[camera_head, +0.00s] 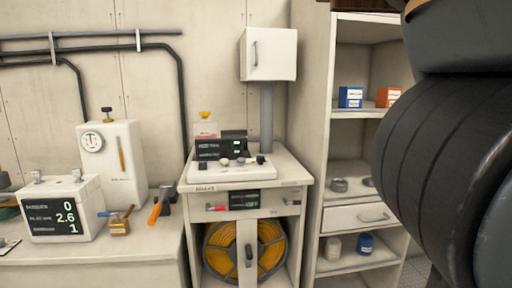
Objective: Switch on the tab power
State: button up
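No label naming the tab power can be read, so I cannot tell which control it is. A white cabinet (273,190) stands in the middle. On its top is a pale sloped console (235,171) with several small dark and grey knobs and a black display unit (234,144) behind. The cabinet front has a red-tipped handle (216,208) at left, a dark display panel (244,200) in the middle and a grey handle (291,201) at right. Switch positions are too small to tell. My gripper is not in view; part of my dark arm fills the right edge.
A left counter holds a box with a number display (54,218), a white gauge tank (130,160) and an orange-handled tool (156,212). A coiled yellow hose (272,247) sits inside the cabinet. A shelf unit (348,165) stands at right. A white wall box (268,54) hangs above.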

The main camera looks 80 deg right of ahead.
aim_at(203, 165)
jog(key=z, duration=1.65)
jog(key=i+l+u, duration=0.15)
jog(key=u, duration=0.25)
jog(key=i+l+u, duration=0.25)
jog(key=u, duration=0.2)
